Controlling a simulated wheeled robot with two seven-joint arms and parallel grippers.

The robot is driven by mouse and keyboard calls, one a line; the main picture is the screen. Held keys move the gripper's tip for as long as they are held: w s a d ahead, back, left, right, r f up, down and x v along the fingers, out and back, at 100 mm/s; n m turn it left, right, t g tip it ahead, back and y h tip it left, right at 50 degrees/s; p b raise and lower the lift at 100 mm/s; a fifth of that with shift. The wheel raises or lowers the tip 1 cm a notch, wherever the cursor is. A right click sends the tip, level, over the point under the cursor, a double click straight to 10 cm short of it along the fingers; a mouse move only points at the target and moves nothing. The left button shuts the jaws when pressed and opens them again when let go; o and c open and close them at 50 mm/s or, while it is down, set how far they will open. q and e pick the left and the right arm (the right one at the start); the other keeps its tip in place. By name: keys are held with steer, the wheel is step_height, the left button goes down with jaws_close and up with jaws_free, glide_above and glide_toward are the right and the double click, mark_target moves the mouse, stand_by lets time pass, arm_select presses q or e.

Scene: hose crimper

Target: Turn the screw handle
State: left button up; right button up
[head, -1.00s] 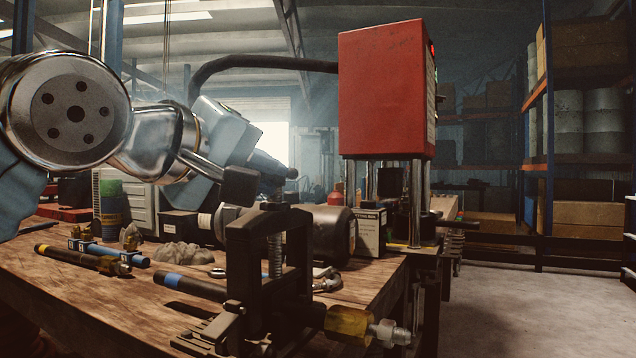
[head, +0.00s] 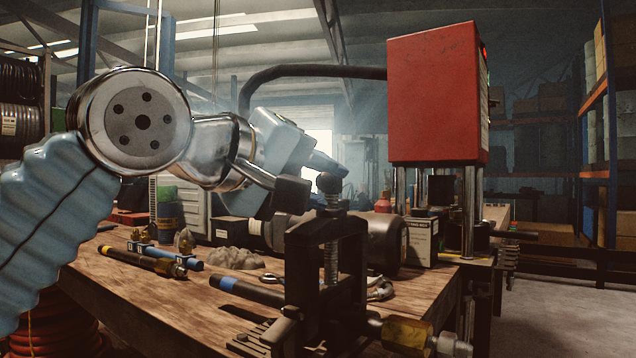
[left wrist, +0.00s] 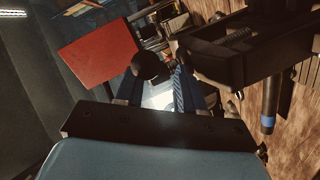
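The screw handle (head: 330,184) has a dark ball end above a threaded spindle, on top of a black clamp frame (head: 302,262) at the table's front edge. In the left wrist view the dark ball (left wrist: 147,66) shows just beyond my left gripper (left wrist: 160,97). My left gripper (head: 308,179) reaches in from the left, level with the handle top. Its fingers stand apart, one nearer and one farther, with the ball close to their tips. I cannot tell whether they touch it. A hose with a brass fitting (head: 405,333) lies in the clamp. My right gripper is out of view.
A red press (head: 435,95) on metal posts stands behind on the right. Hoses with blue bands (head: 150,258), a grey lump (head: 235,258) and a small box (head: 422,240) lie on the wooden table (head: 130,300). The floor at right is clear.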

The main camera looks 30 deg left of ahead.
arm_select(q)
steer(key=p+v, duration=0.1)
steer(key=v, duration=1.3)
steer(key=shift+f, duration=0.15)
